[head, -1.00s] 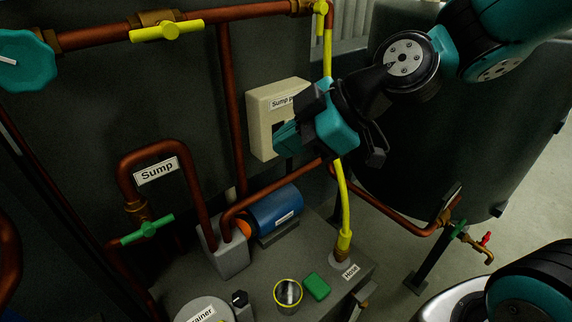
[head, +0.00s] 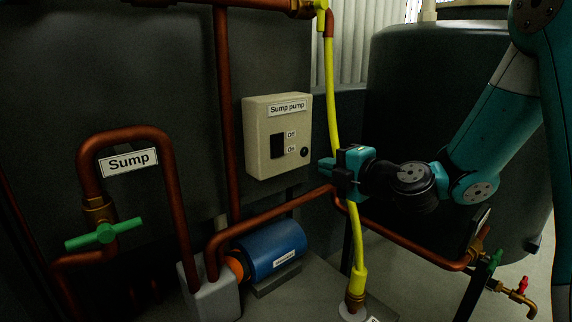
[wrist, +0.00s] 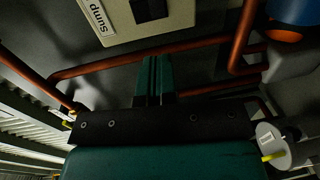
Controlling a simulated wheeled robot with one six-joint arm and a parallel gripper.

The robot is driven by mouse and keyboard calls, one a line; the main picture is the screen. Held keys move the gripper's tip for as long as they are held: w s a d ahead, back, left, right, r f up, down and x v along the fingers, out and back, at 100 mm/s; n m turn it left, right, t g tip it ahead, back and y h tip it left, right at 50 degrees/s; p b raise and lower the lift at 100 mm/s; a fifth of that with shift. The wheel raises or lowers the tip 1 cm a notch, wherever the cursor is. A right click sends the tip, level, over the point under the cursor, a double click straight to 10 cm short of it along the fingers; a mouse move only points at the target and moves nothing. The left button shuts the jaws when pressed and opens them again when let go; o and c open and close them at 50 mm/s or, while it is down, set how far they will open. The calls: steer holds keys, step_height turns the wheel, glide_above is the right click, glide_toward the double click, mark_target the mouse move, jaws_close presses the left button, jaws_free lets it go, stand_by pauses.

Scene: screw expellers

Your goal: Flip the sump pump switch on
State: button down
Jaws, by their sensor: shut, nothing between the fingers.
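The sump pump switch box (head: 262,112) is a cream box on the dark wall, labelled "Sump pump". Its black rocker switch (head: 277,146) sits beside "Off" above and "On" below; I cannot tell which way it is tipped. In the wrist view my shut fingers (wrist: 154,75) point toward the box (wrist: 120,18), whose black switch (wrist: 149,8) shows at the top edge.
A yellow hose (head: 331,95) runs vertically right by my gripper. Copper pipes (head: 228,110) pass left of and below the box. A blue pump (head: 272,248) sits below. A large dark tank (head: 440,90) stands behind my arm. The space before the switch is clear.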

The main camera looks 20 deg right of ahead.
mark_target(280, 154)
steer(key=p+x, duration=0.6)
steer(key=x, duration=0.6)
steer(key=shift+w+a+r+p, duration=0.15)
steer(key=shift+w+a+p, duration=0.05)
steer(key=shift+a+p, duration=0.1)
steer(key=shift+w+a+f, duration=0.2)
steer(key=shift+w+f, duration=0.05)
steer(key=shift+w, duration=0.45)
steer(key=shift+w+f+b, duration=0.15)
steer(key=shift+f+b, duration=0.25)
steer(key=shift+b, duration=0.7)
steer(key=shift+r, duration=0.35)
steer(key=shift+f, duration=0.1)
